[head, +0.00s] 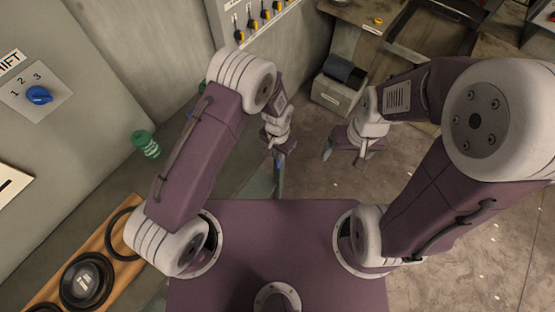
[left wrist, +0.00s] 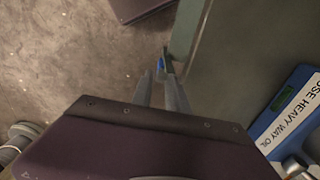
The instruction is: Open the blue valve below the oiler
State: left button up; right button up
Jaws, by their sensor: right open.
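The blue valve (left wrist: 162,64) shows as a small blue piece at the edge of a grey-green surface in the left wrist view. It also shows as a narrow blue piece in the head view (head: 281,178), just below my left gripper (head: 281,152). My left gripper (left wrist: 158,82) is open, its fingertips close to the valve; I cannot tell whether they touch it. The blue oiler (left wrist: 296,108), labelled for heavy way oil, is at the right in the left wrist view. My right gripper (head: 345,150) is open and empty over the floor.
A grey cabinet with a blue selector knob (head: 39,95) stands at the left. A green bottle-like object (head: 146,144) is beside it. A wooden board (head: 100,243) with black rings lies at lower left. A grey box (head: 338,90) stands at the back. Floor is clear between.

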aim_at(278, 165)
pick_arm(q)
jog(key=f, duration=0.2)
jog(key=f+p, duration=0.1)
jog(key=f, duration=0.4)
jog(key=shift+w+d, duration=0.1)
jog(key=shift+w, duration=0.3)
jog(key=shift+s+f, duration=0.2)
jog(key=shift+f, duration=0.2)
jog(key=shift+w, duration=0.1)
grip_shut()
jog(key=shift+w, duration=0.1)
